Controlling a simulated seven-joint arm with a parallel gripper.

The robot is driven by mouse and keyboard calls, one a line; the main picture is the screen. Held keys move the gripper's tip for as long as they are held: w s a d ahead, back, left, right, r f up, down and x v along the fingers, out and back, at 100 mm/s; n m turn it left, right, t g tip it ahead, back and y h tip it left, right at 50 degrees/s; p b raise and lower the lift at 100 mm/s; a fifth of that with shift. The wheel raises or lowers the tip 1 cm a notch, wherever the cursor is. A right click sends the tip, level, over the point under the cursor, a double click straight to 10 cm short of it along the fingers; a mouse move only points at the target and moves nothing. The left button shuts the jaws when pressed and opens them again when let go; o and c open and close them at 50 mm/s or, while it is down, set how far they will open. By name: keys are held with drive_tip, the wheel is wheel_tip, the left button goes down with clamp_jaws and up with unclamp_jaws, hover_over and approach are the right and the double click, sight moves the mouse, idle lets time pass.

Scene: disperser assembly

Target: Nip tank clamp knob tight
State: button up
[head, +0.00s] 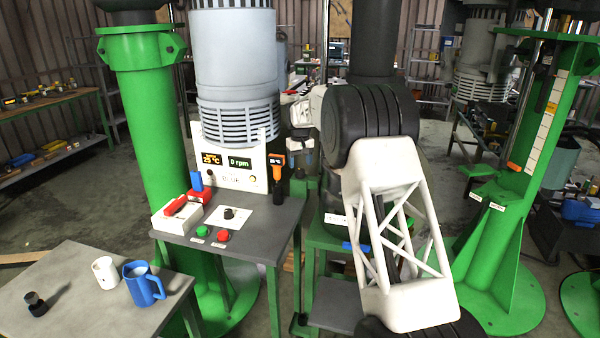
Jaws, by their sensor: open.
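My gripper (304,158) is small and far off, left of my arm's black joint. It is open, and I see nothing between its fingers. A dark cylindrical vessel (333,228) stands behind my white lattice link, on a green-framed stand (318,238); it may be the tank. My gripper is above and left of its visible part. A blue bar (356,247) shows low by the vessel, partly covered by my link. I cannot pick out the tank clamp knob with certainty; my arm hides much of that area.
Left of the stand, a grey table (262,238) carries a control panel (240,168), a black knob on a white plate (230,214), and red and green buttons. A front-left table (85,310) holds a blue mug (141,284) and a white mug (104,272). Green columns (150,130) flank the area.

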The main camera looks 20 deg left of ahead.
sight(300, 170)
drive_tip(key=shift+f, duration=2.25)
drive_tip(key=c, duration=0.9)
drive_tip(key=shift+m, duration=2.9)
drive_tip(key=o, duration=0.9)
